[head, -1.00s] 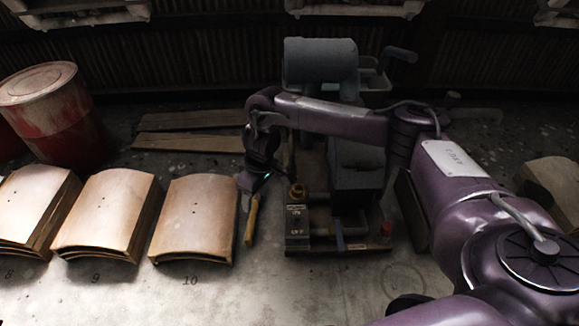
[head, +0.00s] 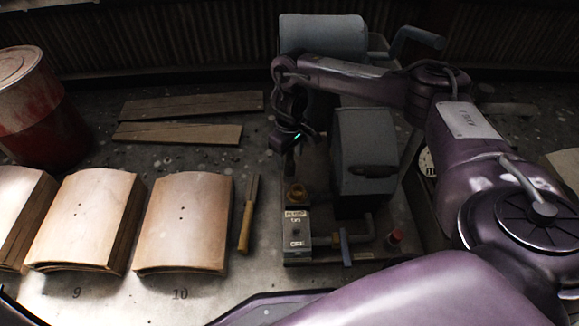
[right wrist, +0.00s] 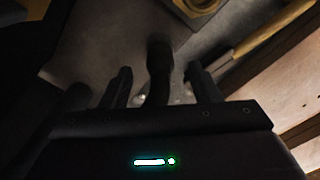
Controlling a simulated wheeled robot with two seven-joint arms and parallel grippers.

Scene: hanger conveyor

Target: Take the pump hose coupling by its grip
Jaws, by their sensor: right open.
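My right gripper (head: 289,150) is over the left side of the pump unit, above a brass-coloured fitting (head: 295,193). In the right wrist view my right gripper (right wrist: 162,85) has its two fingers apart. A dark, rod-like piece with a rounded end (right wrist: 159,55), apparently the coupling's grip, shows between the fingers. I cannot tell whether either finger touches it. The brass fitting also shows at the top of the right wrist view (right wrist: 205,5). The coupling's lower part is hard to make out in the dark. My left gripper is not in view.
A control box with an ON/OFF plate (head: 297,228) stands in front of the brass fitting. A grey housing (head: 364,150) is to the right. A wooden-handled tool (head: 246,220) lies left of the unit, beside stacked curved panels (head: 184,220). Planks (head: 180,133) lie behind.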

